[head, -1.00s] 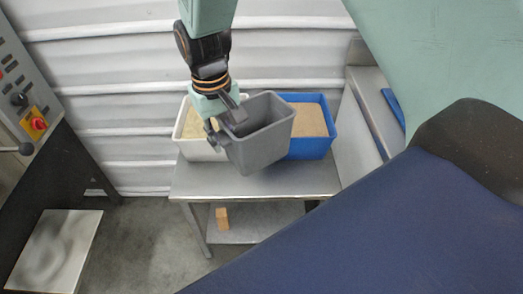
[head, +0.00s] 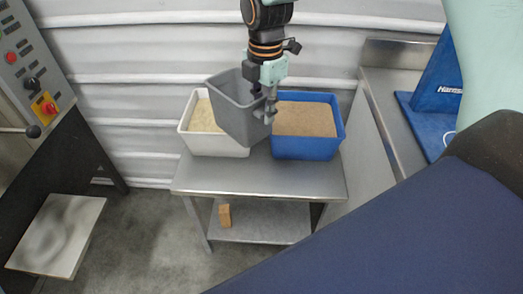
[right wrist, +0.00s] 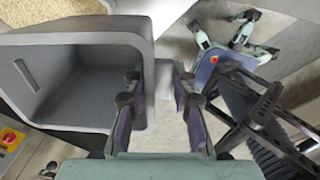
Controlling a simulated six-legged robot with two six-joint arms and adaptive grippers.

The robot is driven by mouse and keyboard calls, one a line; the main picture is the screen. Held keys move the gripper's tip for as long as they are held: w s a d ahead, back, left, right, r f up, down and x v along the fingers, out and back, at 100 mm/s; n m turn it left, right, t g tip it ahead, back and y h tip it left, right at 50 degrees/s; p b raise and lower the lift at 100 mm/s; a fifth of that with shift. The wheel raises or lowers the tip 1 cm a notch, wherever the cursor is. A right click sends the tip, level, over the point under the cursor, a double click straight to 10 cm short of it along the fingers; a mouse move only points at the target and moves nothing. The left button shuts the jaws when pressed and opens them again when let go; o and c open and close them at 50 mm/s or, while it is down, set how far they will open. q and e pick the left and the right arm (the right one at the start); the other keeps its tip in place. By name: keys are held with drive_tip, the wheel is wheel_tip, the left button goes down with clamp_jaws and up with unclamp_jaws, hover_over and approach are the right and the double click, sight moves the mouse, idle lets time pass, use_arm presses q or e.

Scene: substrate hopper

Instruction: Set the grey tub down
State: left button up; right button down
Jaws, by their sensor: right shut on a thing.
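The grey tub (head: 236,108) is held up in the air, tilted, in front of the white and blue tubs. Its open side shows in the right wrist view (right wrist: 70,85), and the inside looks empty. My right gripper (head: 268,108) is at the tub's right side in the head view. In the right wrist view the right gripper's fingers (right wrist: 157,112) are shut on the tub's wall, one on each side of it. My left gripper is not in view.
On the steel table (head: 255,179) stand a white tub (head: 217,146) and a blue tub (head: 306,148) with brown fill. The tabletop's front strip is clear. A wooden block (head: 225,215) lies on the lower shelf. A control panel (head: 30,70) stands left, a steel counter (head: 398,120) right.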

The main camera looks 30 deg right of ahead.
drive_tip(key=d+f+n, duration=0.1)
drive_tip(key=d+n, duration=0.4)
drive_tip(key=n, duration=0.4)
wheel_tip(320, 180, down, 18)
drive_tip(key=b, duration=0.5)
drive_tip(key=shift+w, duration=0.4)
drive_tip(key=shift+s+f, duration=0.1)
drive_tip(key=shift+f, duration=0.05)
drive_tip(key=c, duration=1.1)
unclamp_jaws()
